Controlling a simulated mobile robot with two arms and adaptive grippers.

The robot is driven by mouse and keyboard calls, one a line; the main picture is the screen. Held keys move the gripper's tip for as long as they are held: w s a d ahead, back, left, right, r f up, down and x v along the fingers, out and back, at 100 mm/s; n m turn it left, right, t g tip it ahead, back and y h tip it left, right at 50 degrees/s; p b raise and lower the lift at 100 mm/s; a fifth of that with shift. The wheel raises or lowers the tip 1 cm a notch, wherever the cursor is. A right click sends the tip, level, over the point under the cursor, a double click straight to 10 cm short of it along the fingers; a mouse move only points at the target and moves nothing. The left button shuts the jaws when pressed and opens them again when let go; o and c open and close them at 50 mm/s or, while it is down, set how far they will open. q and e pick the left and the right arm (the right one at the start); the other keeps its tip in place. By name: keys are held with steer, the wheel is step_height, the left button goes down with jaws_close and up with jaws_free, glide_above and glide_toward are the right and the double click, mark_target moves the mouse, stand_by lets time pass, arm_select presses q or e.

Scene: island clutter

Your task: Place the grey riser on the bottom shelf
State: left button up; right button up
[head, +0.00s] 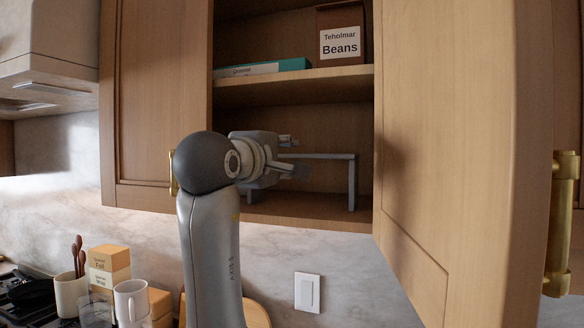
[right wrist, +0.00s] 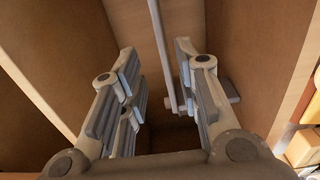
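The grey riser (head: 325,156) is upright inside the open cabinet, and its right-hand legs appear to meet the bottom shelf (head: 300,207). Its left part is hidden behind my right gripper (head: 296,157). In the right wrist view the riser (right wrist: 161,60) shows as a thin grey bar between the fingers, closer to the right-hand finger. My left gripper is not in view.
The upper shelf (head: 290,85) holds a teal box (head: 262,68) and a brown Beans box (head: 341,40). The open right door (head: 455,130) stands close to the cabinet opening. A white mug (head: 131,302) and boxes (head: 108,265) stand on the counter at lower left.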

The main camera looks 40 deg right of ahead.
steer(key=b+v, duration=0.1)
steer(key=v, duration=0.4)
stand_by(0.4)
